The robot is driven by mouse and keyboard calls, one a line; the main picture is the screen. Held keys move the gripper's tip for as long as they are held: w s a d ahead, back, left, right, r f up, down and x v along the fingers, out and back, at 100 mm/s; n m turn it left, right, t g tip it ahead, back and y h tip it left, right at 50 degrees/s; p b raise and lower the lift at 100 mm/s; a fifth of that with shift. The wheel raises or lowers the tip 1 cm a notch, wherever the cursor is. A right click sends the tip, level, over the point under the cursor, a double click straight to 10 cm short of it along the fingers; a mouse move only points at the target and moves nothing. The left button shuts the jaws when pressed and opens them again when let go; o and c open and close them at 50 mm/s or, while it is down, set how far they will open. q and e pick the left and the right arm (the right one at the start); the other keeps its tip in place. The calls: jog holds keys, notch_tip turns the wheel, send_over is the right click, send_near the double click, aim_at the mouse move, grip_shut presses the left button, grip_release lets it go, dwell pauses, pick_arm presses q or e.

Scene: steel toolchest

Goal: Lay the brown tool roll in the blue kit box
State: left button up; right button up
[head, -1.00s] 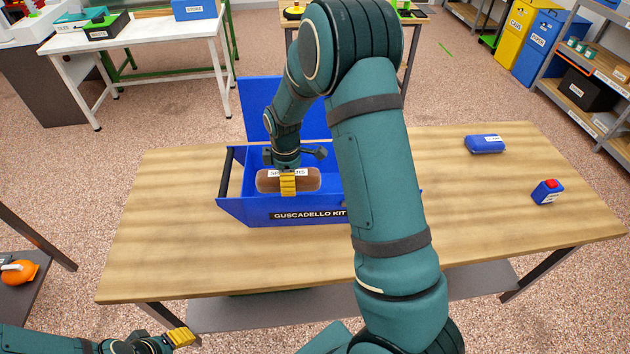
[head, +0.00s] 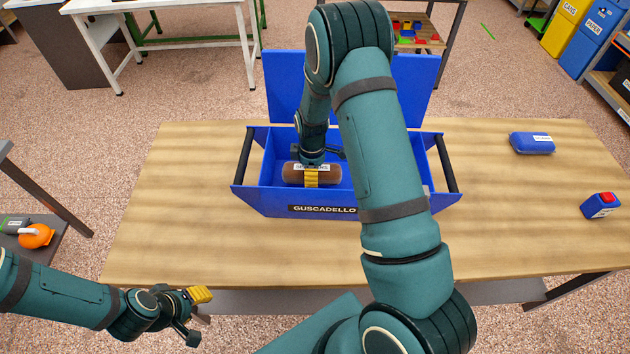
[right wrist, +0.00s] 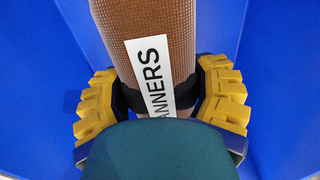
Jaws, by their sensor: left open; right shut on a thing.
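The brown tool roll (head: 329,174) has a white label and lies lengthwise within the left part of the blue kit box (head: 290,197). The box stands on the wooden table with its lid raised at the back. My right gripper (head: 311,178) is shut on the roll's middle, reaching down from above. In the right wrist view its yellow fingers grip both sides of the roll (right wrist: 150,25), with blue walls around. Whether the roll touches the box floor cannot be told. My left gripper (head: 200,296) is open and empty at the front left, off the table edge.
A blue case (head: 531,143) and a small blue box with a red top (head: 600,206) lie on the right of the wooden table (head: 180,200). The table's left part is clear. My right arm hides part of the kit box.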

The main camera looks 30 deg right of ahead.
jog(key=shift+w+f, duration=0.1)
jog(key=shift+f, duration=1.9)
jog(key=shift+r, duration=0.1)
jog(key=o, duration=1.4)
jog(key=shift+b, duration=0.3)
notch_tip(320, 180, up, 12)
jog(key=shift+p, duration=0.65)
